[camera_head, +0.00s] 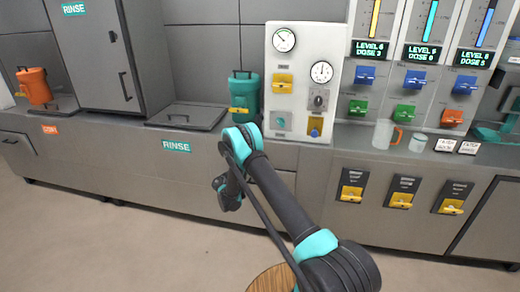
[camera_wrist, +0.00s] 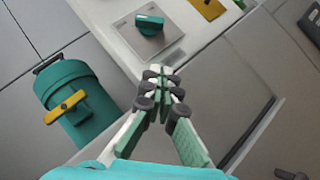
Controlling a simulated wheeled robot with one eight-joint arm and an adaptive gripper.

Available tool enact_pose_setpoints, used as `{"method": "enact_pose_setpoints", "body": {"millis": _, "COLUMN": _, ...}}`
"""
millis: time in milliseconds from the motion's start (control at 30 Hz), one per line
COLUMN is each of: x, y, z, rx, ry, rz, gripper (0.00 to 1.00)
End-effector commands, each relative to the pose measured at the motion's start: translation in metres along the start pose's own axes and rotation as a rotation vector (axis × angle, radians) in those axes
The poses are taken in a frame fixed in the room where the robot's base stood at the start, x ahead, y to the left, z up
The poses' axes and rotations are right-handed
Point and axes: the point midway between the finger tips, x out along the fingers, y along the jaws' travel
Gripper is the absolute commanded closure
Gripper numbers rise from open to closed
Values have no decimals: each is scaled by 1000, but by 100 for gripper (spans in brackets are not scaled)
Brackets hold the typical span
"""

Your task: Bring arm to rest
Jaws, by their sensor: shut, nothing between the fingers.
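My arm reaches from the lower right of the head view up toward the counter and bends at a teal elbow. My gripper (camera_wrist: 160,75) is in the wrist view, its fingertips together with nothing between them. Its fingers point toward the panel with the teal knob (camera_wrist: 149,23) and seem apart from it.
A teal canister (camera_head: 245,92) with a yellow handle stands beside the white gauge panel (camera_head: 300,50); the canister also shows in the wrist view (camera_wrist: 75,95). An orange canister (camera_head: 36,85) is far left. The floor (camera_head: 90,240) is clear.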

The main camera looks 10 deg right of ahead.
Motion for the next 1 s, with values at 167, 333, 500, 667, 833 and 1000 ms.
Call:
{"method": "enact_pose_setpoints", "body": {"millis": 167, "x": 0, "y": 0, "z": 0, "rx": 0, "ry": 0, "rz": 0, "gripper": 100}}
{"method": "enact_pose_setpoints", "body": {"millis": 333, "x": 9, "y": 0, "z": 4, "rx": 7, "ry": 8, "rz": -25, "gripper": 100}}
{"method": "enact_pose_setpoints", "body": {"millis": 500, "x": 44, "y": -2, "z": 22, "rx": 45, "ry": 48, "rz": -143, "gripper": 100}}
{"method": "enact_pose_setpoints", "body": {"millis": 667, "x": 79, "y": -10, "z": 50, "rx": 103, "ry": 99, "rz": -301, "gripper": 100}}
{"method": "enact_pose_setpoints", "body": {"millis": 833, "x": 104, "y": -22, "z": 86, "rx": 173, "ry": 141, "rz": -472, "gripper": 100}}
{"method": "enact_pose_setpoints", "body": {"millis": 1000, "x": 115, "y": -37, "z": 126, "rx": 251, "ry": 174, "rz": -642, "gripper": 100}}
